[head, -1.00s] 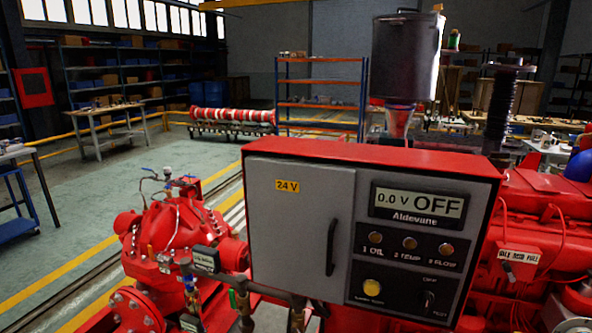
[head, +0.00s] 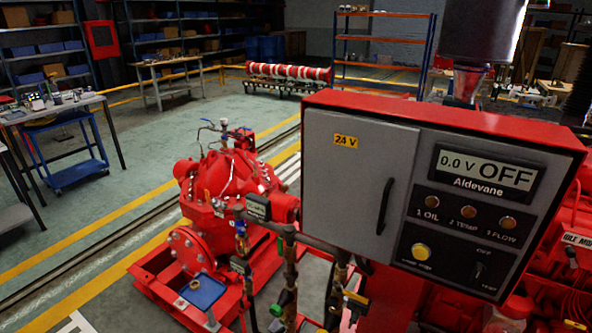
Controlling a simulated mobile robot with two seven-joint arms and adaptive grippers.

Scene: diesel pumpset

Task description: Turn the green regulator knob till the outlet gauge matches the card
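Several green parts show on the pipework below the red control panel. One green part (head: 284,303) is low on the pipes and may be the regulator knob, but it is too small to be sure. A small dark box with a pale display (head: 258,207) sits on the pipe beside the red pump (head: 230,178). I cannot read it or tell whether it is the outlet gauge. I cannot make out the card for certain.
The control panel (head: 360,118) reads 0.0 V OFF and blocks the right side. A blue-framed item (head: 204,291) is at the pump's base. A bench (head: 60,108) and blue cart (head: 75,172) stand at left. Green floor between them is clear.

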